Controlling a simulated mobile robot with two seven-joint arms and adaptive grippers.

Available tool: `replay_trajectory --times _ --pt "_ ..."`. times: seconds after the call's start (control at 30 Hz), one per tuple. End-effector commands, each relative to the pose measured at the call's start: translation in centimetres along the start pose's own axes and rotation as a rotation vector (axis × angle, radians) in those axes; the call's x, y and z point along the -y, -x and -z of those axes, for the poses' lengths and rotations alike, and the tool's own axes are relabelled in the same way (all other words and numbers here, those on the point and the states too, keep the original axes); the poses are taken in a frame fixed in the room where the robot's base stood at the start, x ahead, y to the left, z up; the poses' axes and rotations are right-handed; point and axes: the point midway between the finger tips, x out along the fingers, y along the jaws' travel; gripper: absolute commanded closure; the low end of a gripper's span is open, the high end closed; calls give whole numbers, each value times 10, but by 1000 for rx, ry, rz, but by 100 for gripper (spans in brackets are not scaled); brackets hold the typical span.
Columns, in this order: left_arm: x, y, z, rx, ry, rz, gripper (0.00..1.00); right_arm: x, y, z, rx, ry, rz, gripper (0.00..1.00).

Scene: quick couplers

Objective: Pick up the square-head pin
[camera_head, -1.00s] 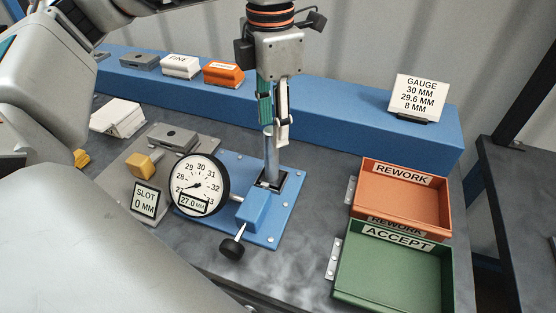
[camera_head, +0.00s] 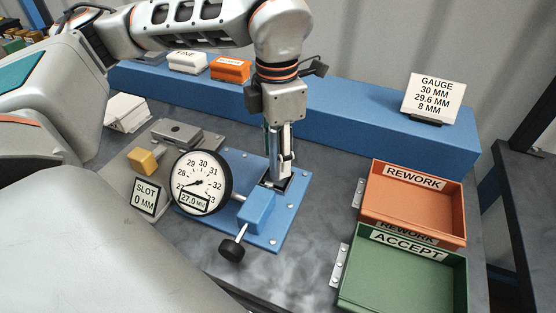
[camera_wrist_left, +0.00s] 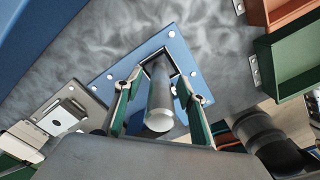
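A bright metal cylindrical pin (camera_head: 270,160) stands upright in the blue fixture plate (camera_head: 290,215), its foot at a dark square seat. No square head can be made out on it. In the left wrist view the pin (camera_wrist_left: 160,95) points its pale round end toward the camera. My left gripper (camera_head: 279,178) is lowered over it from above. The wrist view shows its two fingers (camera_wrist_left: 160,100) on either side of the pin, with a visible gap on the left side; the gripper looks open. My right gripper is not in view.
A dial gauge (camera_head: 202,182) reading 27.0 mm and a black-knobbed clamp (camera_head: 232,248) stand close in front. A yellow block (camera_head: 143,160) sits left. An orange REWORK tray (camera_head: 415,200) and green ACCEPT tray (camera_head: 400,275) are right. A blue ledge (camera_head: 350,120) runs behind.

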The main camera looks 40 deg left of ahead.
Motion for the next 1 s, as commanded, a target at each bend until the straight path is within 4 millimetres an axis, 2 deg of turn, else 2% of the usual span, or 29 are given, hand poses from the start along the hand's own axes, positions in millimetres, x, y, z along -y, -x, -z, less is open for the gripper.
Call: replay_trajectory --times 0.1,0.13,0.27,0.73,0.87,1.0 --pt "0 1 0 2 0 -1 60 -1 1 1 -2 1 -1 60" --pt "0 2 0 2 0 -1 65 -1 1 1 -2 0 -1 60" --pt "0 2 0 1 0 -1 99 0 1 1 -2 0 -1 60" --pt "0 8 -1 6 0 -2 100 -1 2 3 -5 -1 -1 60" --pt "0 23 -2 10 1 -4 100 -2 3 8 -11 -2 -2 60" --pt "0 52 -2 13 1 -5 100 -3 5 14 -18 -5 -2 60"
